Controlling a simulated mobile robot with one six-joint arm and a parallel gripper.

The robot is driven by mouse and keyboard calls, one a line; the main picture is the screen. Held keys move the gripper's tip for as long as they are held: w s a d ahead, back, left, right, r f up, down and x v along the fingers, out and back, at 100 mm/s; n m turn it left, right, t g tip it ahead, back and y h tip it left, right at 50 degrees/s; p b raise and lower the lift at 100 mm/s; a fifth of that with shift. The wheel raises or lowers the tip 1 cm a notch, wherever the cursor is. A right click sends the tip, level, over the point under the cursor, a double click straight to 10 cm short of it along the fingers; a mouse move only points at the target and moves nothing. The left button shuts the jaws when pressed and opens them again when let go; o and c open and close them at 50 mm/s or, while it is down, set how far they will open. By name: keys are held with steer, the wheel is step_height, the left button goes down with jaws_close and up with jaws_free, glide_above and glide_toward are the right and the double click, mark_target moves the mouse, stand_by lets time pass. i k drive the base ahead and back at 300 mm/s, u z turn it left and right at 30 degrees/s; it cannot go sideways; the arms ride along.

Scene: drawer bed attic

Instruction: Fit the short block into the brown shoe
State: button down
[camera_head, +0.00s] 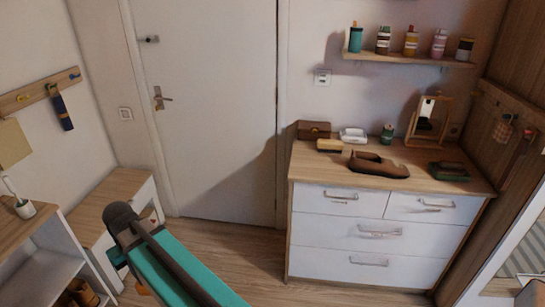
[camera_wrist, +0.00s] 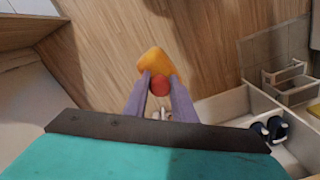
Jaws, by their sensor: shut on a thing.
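My gripper (camera_wrist: 159,82) is shut on an orange piece (camera_wrist: 153,62) with a round red end (camera_wrist: 160,86). I take this piece for the short block. It sticks out past the fingertips, over the wood floor and clear of any surface. The brown shoe (camera_head: 380,167) lies on top of the dresser at the right in the head view, far from my gripper. Its opening faces up, though its inside is too dark to make out.
The white dresser (camera_head: 338,228) has a wood top. On it are a brown box (camera_head: 314,130), a brush (camera_head: 329,146), a green can (camera_head: 387,134), a mirror (camera_head: 428,121) and a green-brown item (camera_head: 449,171). A bottle shelf (camera_head: 405,60) hangs above. Open floor lies before the door.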

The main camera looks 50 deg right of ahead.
mark_target(362, 162)
steer(key=z, duration=0.75)
steer(key=i, duration=1)
steer(key=z, duration=0.6)
